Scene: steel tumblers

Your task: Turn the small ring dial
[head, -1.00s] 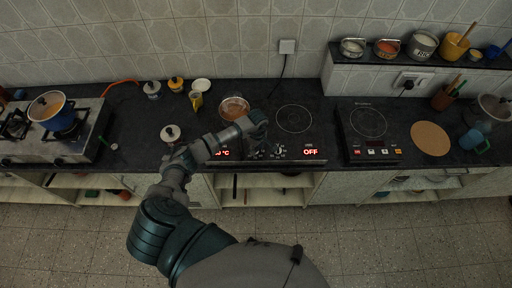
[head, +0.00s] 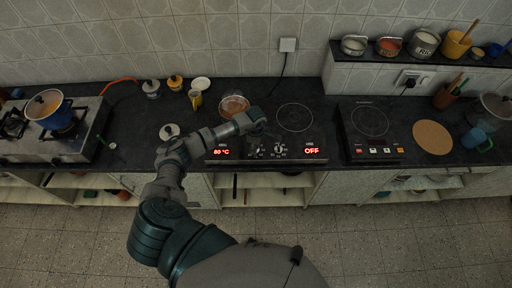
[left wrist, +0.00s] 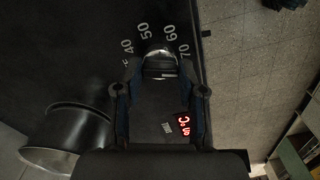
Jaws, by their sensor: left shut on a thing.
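The small ring dial (left wrist: 160,63) is a dark round knob with a pale band, between the two fingers of my left gripper (left wrist: 160,75) in the left wrist view. Printed numbers 40, 50, 60 and 70 curve around its far side. In the head view my left gripper (head: 257,128) reaches down over the left part of the cooktop's front control strip, and its fingertips are hard to make out. It is shut on the dial. The red display (head: 222,152) left of the dials reads 80 °C. My right gripper is not in view.
A pot (head: 234,104) stands behind my gripper on the left burner. A second dial (head: 279,149) and a red OFF display (head: 312,151) sit to the right. A separate black hob (head: 369,130) is further right. A lidded jar (head: 169,131) stands left, near my forearm.

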